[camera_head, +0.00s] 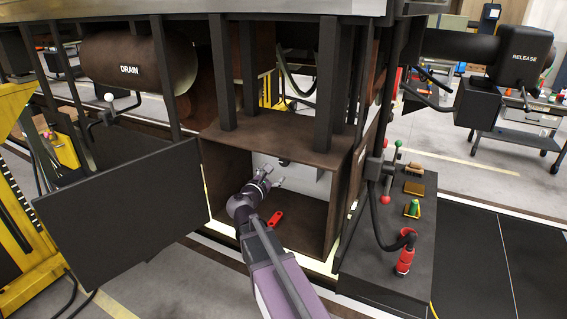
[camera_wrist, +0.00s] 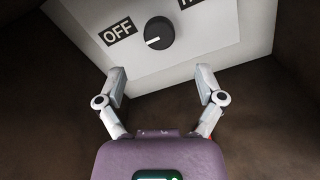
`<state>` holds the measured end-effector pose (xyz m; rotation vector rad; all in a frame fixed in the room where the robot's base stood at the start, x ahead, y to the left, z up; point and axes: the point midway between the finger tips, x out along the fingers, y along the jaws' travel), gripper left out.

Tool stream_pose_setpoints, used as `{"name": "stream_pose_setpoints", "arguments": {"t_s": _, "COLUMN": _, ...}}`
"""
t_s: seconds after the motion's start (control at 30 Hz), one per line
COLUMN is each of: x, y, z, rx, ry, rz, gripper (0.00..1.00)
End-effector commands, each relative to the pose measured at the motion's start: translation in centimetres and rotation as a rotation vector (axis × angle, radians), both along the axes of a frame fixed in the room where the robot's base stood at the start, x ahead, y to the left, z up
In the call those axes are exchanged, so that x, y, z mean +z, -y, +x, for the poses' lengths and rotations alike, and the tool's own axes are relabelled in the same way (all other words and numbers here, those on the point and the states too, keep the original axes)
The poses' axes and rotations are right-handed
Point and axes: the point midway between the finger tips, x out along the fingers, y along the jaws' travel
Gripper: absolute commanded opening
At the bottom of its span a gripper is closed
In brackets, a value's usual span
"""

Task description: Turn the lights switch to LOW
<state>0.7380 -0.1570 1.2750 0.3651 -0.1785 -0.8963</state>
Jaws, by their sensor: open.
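The lights switch is a round black knob (camera_wrist: 160,33) on a pale panel (camera_wrist: 215,40) in the wrist view. A label reading OFF (camera_wrist: 118,32) is to the left of the knob, and a second label at the top right is cut off by the frame edge. The white mark on the knob points left, toward the OFF side. My gripper (camera_wrist: 162,84) is open and empty, with its two fingers below the knob in the picture and apart from it. In the head view my gripper (camera_head: 273,177) reaches into a brown open box (camera_head: 262,127), in front of the pale panel.
A red object (camera_head: 277,217) lies on the box floor beside my arm. An open dark door (camera_head: 125,207) stands left of the box. A dark console (camera_head: 385,265) with levers and a red handle (camera_head: 405,258) stands to the right. The box walls are close around my arm.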

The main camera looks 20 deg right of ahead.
Motion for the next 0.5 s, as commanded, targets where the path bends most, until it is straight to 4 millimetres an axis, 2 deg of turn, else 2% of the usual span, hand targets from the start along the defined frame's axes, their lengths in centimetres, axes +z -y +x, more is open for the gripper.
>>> {"name": "stream_pose_setpoints", "arguments": {"t_s": 0.3, "x": 0.0, "y": 3.9, "z": 3.3, "rx": -0.001, "ry": 0.0, "rz": 0.0, "gripper": 0.87}}
{"name": "stream_pose_setpoints", "arguments": {"t_s": 0.5, "x": 0.0, "y": 5.7, "z": 4.6, "rx": 0.0, "ry": 0.0, "rz": 0.0, "gripper": 0.87}}
